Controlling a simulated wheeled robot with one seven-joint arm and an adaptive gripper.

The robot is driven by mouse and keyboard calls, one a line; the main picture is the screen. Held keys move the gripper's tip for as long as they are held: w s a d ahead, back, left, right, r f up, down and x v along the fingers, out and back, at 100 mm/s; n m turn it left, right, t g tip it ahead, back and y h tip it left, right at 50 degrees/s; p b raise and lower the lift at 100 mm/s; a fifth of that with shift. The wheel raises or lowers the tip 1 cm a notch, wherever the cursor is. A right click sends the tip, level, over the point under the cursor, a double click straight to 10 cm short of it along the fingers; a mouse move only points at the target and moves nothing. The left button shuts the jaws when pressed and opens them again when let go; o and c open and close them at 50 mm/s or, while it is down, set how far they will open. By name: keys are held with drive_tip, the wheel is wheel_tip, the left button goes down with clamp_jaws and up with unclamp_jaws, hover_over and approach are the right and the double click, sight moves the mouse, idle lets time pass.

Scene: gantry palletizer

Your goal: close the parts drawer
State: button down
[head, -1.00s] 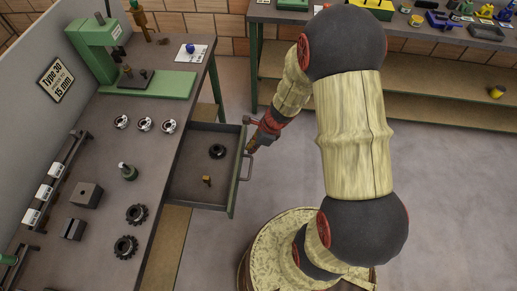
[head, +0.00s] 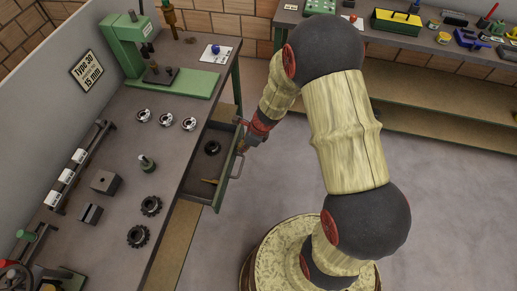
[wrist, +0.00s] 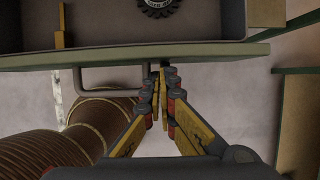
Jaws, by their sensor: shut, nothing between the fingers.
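The parts drawer (head: 226,188) is partly open, jutting from the right side of the workbench. A dark ring part (head: 212,147) and a small brass piece (head: 210,181) lie in it. Its green front panel (wrist: 215,52) crosses the wrist view, with a metal bar handle (wrist: 112,64) on its outer face. My gripper (wrist: 161,71) is shut and empty, its fingertips at the front panel beside the handle's right end. They look pressed against the panel, but contact is hard to tell. In the head view my gripper (head: 243,139) is partly hidden by my arm.
The workbench (head: 165,185) holds a green press (head: 130,55), bearings (head: 166,121), gears (head: 150,205) and metal blocks (head: 105,182). A second bench (head: 455,50) with tools stands at the back right. The floor (head: 450,200) at right is clear.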

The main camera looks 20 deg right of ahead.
sight(208, 145)
drive_tip(key=w+a+p, duration=0.1)
drive_tip(key=w+a, duration=0.1)
drive_tip(key=a, duration=0.1)
drive_tip(key=w+a+p, duration=0.2)
drive_tip(key=w+a, duration=0.1)
drive_tip(key=a, duration=0.1)
drive_tip(key=w+a+p, duration=0.1)
drive_tip(key=w+a, duration=0.2)
drive_tip(key=a, duration=0.1)
drive_tip(key=shift+a+p, duration=0.1)
drive_tip(key=shift+p, duration=0.2)
